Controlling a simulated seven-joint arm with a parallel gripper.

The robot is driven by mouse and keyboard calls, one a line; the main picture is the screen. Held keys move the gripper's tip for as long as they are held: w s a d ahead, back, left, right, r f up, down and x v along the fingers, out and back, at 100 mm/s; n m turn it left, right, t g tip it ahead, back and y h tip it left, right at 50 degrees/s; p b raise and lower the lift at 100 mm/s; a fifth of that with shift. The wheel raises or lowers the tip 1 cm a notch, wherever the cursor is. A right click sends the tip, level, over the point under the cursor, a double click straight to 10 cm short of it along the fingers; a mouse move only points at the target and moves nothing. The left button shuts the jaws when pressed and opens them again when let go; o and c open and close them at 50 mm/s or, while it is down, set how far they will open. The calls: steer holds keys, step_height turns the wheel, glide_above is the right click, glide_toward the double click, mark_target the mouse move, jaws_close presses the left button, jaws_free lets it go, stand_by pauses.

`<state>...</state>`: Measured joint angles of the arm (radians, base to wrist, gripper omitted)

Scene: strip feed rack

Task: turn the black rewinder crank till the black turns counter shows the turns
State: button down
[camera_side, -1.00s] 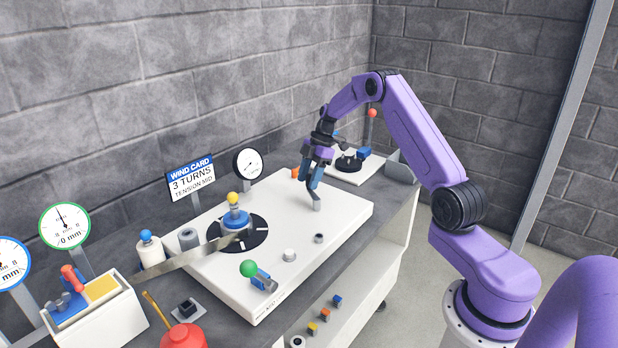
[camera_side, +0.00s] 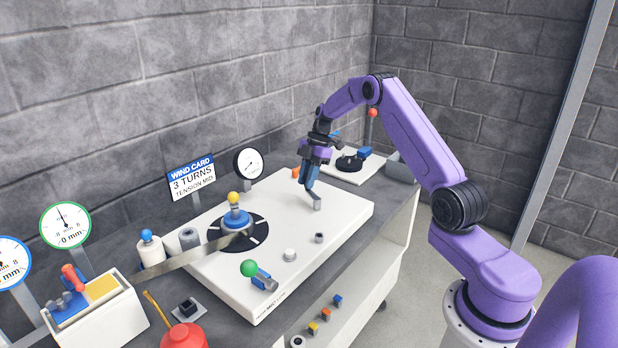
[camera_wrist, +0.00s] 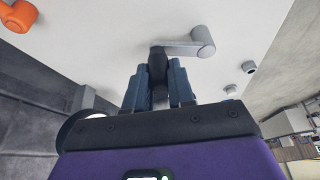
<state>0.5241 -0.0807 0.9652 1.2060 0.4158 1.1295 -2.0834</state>
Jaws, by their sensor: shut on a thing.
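My gripper (camera_side: 309,184) is shut on the upright black handle (camera_wrist: 157,66) of the rewinder crank, also seen between the blue fingers (camera_wrist: 158,88) in the wrist view. The crank's grey arm (camera_side: 315,201) runs from the handle to a round grey hub (camera_wrist: 203,42) on the white deck. The black-rimmed turns counter (camera_side: 248,163) stands behind the deck; its needle is too small to read exactly. The wind card (camera_side: 191,177) reads 3 TURNS, TENSION MID.
A black reel disc with a yellow-knobbed blue hub (camera_side: 236,218) sits on the white deck (camera_side: 205,272). A green-knobbed lever (camera_side: 250,268) and grey knob (camera_side: 289,255) stand in front. An orange piece (camera_side: 295,173) is behind my gripper. Green-rimmed gauge (camera_side: 65,225) is at left.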

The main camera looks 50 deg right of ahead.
steer(key=n, duration=0.1)
steer(key=a+n+g, duration=0.1)
steer(key=n, duration=0.1)
steer(key=a+n, duration=0.1)
steer(key=shift+w+a+g, duration=0.1)
steer(key=shift+w+g, duration=0.2)
steer(key=shift+g, duration=0.1)
steer(key=a+n, duration=0.1)
steer(key=n, duration=0.1)
steer(key=a+n+g, duration=0.1)
steer(key=n, duration=0.1)
steer(key=shift+s+r+h, duration=0.1)
steer(key=shift+s+h, duration=0.05)
steer(key=shift+h, duration=0.15)
steer(key=n, duration=0.1)
steer(key=a+n+g+h, duration=0.1)
steer(key=n, duration=0.1)
steer(key=shift+s+a+n, duration=0.3)
steer(key=shift+s, duration=0.1)
steer(key=shift+s+a+n+g+h, duration=0.3)
steer(key=shift+s+a+n, duration=0.1)
steer(key=shift+n, duration=0.6)
steer(key=shift+s+a+n+g+h, duration=0.2)
steer(key=shift+s+a+n+h, duration=0.15)
steer(key=shift+n, duration=0.65)
steer(key=c, duration=1)
jaws_free()
steer(key=shift+o, duration=0.2)
